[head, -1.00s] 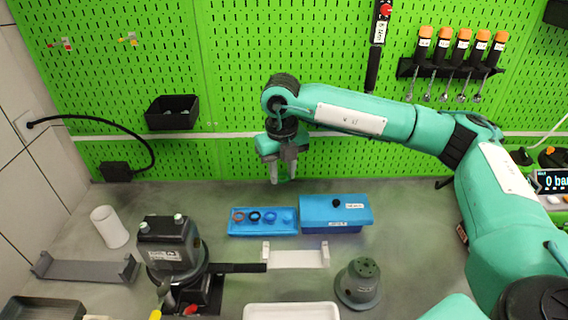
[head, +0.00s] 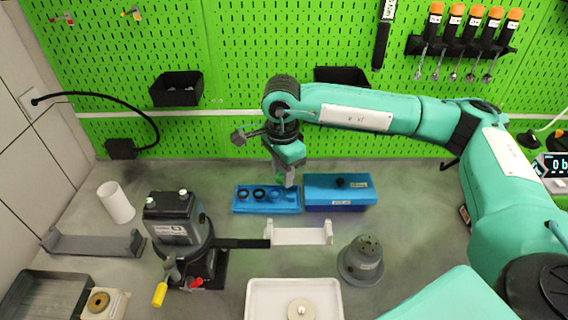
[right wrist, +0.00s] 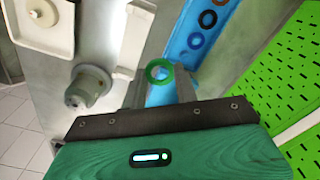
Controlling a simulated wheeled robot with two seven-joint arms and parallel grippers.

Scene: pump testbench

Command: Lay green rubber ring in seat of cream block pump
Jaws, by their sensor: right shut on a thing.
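The green rubber ring (right wrist: 160,72) is held between the fingertips of my right gripper (right wrist: 160,88) in the right wrist view. In the head view my right gripper (head: 289,178) points down above the right end of the blue ring tray (head: 268,208); the ring is hard to make out there. A cream block (head: 104,303) with a tan round part on top sits at the lower left and is partly cut off; I cannot tell for sure that it is the cream block pump. My left gripper is not in view.
Several rings lie in the blue tray. A blue lidded box (head: 335,193) stands right beside it. Nearby are a white bracket (head: 298,236), a grey-green round housing (head: 363,262), a white tray (head: 255,290), a dark machine with a lever (head: 172,222) and a dark tray (head: 40,300).

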